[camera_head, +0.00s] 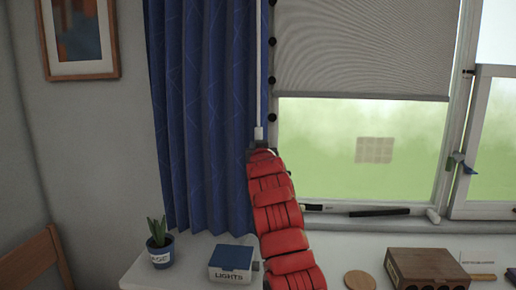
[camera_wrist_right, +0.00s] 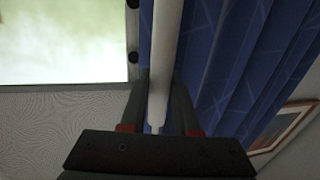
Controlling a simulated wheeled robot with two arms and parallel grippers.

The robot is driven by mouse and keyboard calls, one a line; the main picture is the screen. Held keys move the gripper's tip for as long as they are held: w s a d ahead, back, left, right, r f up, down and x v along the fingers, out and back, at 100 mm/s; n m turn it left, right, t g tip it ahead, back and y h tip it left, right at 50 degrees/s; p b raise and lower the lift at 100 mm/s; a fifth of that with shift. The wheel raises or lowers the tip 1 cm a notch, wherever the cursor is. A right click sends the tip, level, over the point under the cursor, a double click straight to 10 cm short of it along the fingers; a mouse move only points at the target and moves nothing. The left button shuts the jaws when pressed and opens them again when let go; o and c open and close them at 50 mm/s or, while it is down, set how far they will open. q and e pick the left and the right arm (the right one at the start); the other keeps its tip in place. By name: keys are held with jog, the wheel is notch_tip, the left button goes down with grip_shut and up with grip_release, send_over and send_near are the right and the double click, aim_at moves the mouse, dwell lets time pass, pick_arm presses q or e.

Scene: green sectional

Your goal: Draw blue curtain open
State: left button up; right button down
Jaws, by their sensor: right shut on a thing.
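The blue curtain (camera_head: 205,110) hangs in folds at the left side of the window, and its right edge lies along the window frame. A thin white rod (camera_head: 258,70) hangs down in front of that edge. My red right arm reaches up to the rod's lower end, and its gripper is mostly hidden behind the arm in the head view. In the right wrist view my right gripper (camera_wrist_right: 160,82) is shut on the white rod (camera_wrist_right: 165,35), with a dark finger on each side. The curtain (camera_wrist_right: 240,70) shows behind it. My left gripper is not in view.
A grey blind (camera_head: 365,45) covers the window's upper part. Below are a potted plant (camera_head: 160,245), a blue-lidded LIGHTS box (camera_head: 231,262), a round wooden disc (camera_head: 360,281) and a brown box (camera_head: 428,268) on a white surface. A wooden chair back (camera_head: 35,262) stands at left.

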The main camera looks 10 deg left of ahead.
jog(key=shift+s+a+r, duration=0.1)
jog(key=shift+a, duration=0.1)
jog(key=c, duration=1.1)
grip_release()
jog(key=o, duration=0.4)
jog(key=shift+a, duration=0.2)
jog(key=shift+o, duration=0.2)
jog(key=shift+d, duration=0.15)
jog(key=s+d+b, duration=0.3)
jog(key=s, duration=1.4)
jog(key=shift+d, duration=0.15)
